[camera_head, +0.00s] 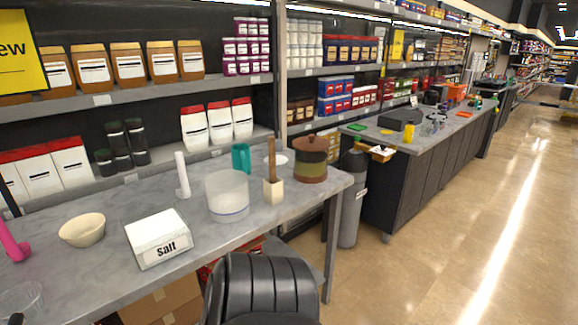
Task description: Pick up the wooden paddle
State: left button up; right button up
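A brown wooden stick, which looks like the wooden paddle (271,158), stands upright on the grey counter in the camera_head view. Its lower end meets a small cream block (273,191); I cannot tell whether the block is a holder or part of it. It stands between a clear round container (227,195) on its left and a brown and green lidded pot (311,160) on its right. Neither of my grippers can be made out in the view.
The grey counter (110,205) also bears a white salt box (159,238), a cream bowl (82,230), a white pestle-like piece (182,176) and a teal mug (241,157). Shelves stand behind. A black ribbed shape (262,290) fills the bottom middle. Open floor lies right.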

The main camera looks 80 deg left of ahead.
aim_at(271, 139)
jog(key=u, duration=0.45)
jog(key=i, duration=0.8)
jog(key=u, duration=1.2)
jog(key=i, duration=0.5)
jog(key=u, duration=0.5)
